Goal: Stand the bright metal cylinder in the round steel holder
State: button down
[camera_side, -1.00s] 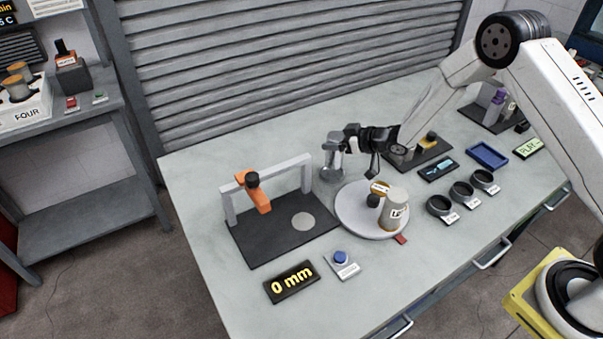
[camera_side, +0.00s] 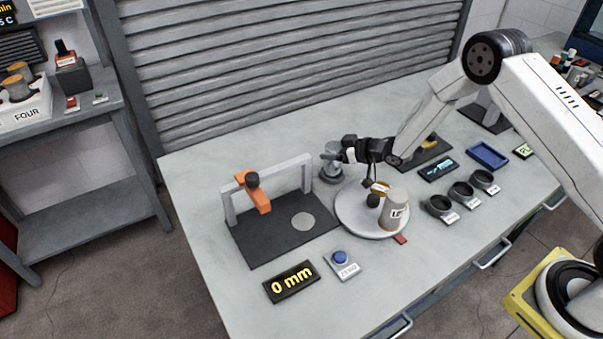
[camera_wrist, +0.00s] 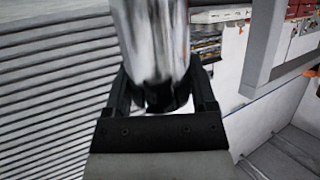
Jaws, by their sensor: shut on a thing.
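The bright metal cylinder (camera_side: 332,151) is upright near the back of the bench in the side view. My gripper (camera_side: 346,152) reaches it from the right, shut on it. In the wrist view the shiny cylinder (camera_wrist: 152,35) fills the top centre, between the two dark fingers of my gripper (camera_wrist: 160,90). A round grey piece (camera_side: 330,177), which looks like the steel holder, is directly below the cylinder in the side view. I cannot tell whether the cylinder's foot is inside it, touching it or just above it.
A round pale plate (camera_side: 350,218) in front carries a labelled pale container (camera_side: 393,212) and a small dark-topped item. A grey gantry (camera_side: 228,208) with an orange part stands left. Three dark round cups (camera_side: 440,206) stand right. Clear bench lies behind the gantry.

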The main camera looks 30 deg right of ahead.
jog(key=shift+f, duration=0.1)
grip_release()
jog(key=shift+s+d+r, duration=0.25)
jog(key=shift+s+r, duration=0.05)
jog(key=shift+s, duration=0.05)
jog(key=v, duration=1.1)
jog(key=shift+r, duration=0.15)
dwell(0.5)
